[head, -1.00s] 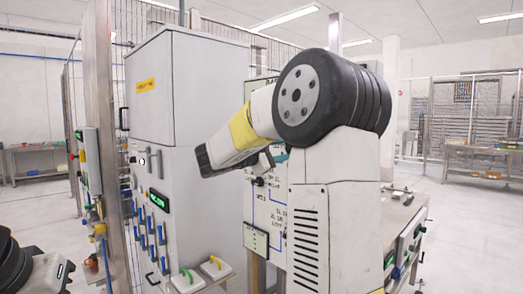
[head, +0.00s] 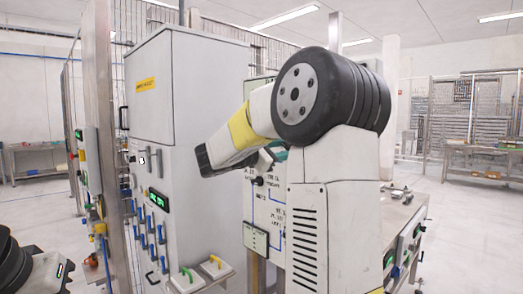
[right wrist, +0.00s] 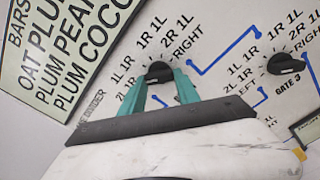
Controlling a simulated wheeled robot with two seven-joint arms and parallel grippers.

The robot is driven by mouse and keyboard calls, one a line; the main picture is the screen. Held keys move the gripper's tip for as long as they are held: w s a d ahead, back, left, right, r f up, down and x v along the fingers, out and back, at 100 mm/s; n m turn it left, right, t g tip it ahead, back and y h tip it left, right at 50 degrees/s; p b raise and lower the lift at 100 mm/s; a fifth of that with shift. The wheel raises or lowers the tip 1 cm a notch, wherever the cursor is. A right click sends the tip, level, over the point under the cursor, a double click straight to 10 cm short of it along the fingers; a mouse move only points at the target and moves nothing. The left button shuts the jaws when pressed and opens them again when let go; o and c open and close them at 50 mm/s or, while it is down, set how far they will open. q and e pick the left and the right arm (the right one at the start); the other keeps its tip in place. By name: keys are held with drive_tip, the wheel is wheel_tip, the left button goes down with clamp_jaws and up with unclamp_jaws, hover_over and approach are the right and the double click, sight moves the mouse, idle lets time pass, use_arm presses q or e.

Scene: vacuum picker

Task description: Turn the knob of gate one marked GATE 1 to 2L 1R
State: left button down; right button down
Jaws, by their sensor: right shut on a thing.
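My right gripper (right wrist: 160,88) has its teal fingers shut on a black knob (right wrist: 158,70) on a pale panel (right wrist: 225,90) in the right wrist view. The marks around this knob include 1L 1R, 1R 1L, 2R 1L and RIGHT. The knob's own gate label is hidden behind the gripper, and its exact pointing is hard to read. A second black knob, marked GATE 3 (right wrist: 287,63), sits to the right, clear of the fingers. In the head view my right gripper (head: 272,157) is at the panel, partly behind my arm. My left gripper is out of view.
A sign (right wrist: 65,45) listing bars fills the upper left of the right wrist view. A tall grey cabinet (head: 200,130) with blue levers stands left of the panel in the head view. A bench (head: 400,212) stands at right; open floor lies beyond it.

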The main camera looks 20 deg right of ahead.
drive_tip(key=shift+f, duration=0.15)
drive_tip(key=c, duration=0.9)
unclamp_jaws()
drive_tip(key=v, duration=0.8)
drive_tip(key=shift+d, duration=0.1)
